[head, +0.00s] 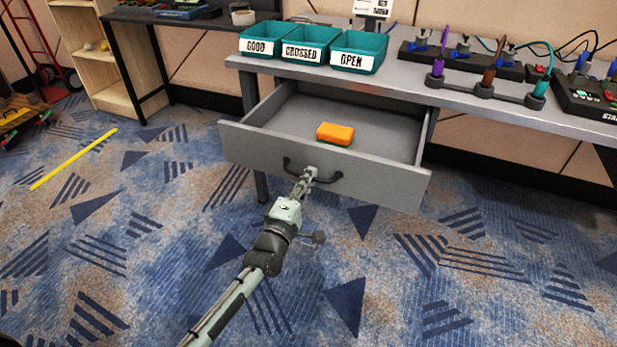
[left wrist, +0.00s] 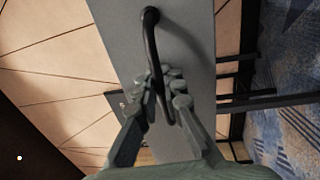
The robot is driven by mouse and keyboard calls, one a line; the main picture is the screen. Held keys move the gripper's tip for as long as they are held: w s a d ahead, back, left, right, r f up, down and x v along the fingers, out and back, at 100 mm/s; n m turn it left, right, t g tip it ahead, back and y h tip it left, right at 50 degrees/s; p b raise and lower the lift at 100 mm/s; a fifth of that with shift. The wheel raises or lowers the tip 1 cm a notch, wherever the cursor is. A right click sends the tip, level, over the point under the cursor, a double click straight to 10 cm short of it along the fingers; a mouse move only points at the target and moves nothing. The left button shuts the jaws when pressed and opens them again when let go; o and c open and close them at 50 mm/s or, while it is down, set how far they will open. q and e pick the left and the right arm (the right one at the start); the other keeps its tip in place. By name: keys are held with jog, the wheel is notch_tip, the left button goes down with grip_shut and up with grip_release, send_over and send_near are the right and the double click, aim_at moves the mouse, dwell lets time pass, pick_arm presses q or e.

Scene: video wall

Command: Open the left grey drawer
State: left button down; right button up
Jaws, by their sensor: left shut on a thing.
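The grey drawer (head: 270,153) under the workbench stands pulled well out, and its inside shows. Its black handle (head: 332,179) is a curved bar on the front panel. My left gripper (head: 308,175) is at the handle, with its fingers shut around the bar. In the left wrist view the two fingers of my left gripper (left wrist: 166,95) close on the dark handle (left wrist: 151,50) in front of the grey drawer front (left wrist: 185,35). An orange sponge-like block (head: 335,133) lies inside the drawer. My right gripper is in neither view.
The grey workbench (head: 400,85) carries three teal bins (head: 258,45) labelled GOOD, CROSSED and OPEN, and several devices with cables at the right. A black table and a wooden shelf (head: 125,75) stand at the back left. The patterned carpet before the drawer is clear.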

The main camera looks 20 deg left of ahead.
pick_arm(q)
jog(key=shift+s, duration=0.1)
dwell(0.3)
jog(key=c, duration=1.6)
grip_release()
jog(key=s, duration=0.8)
jog(key=s+f, duration=0.1)
jog(key=s, duration=0.3)
jog(key=shift+a+f, duration=0.1)
jog(key=shift+a, duration=0.1)
jog(key=shift+s, duration=0.1)
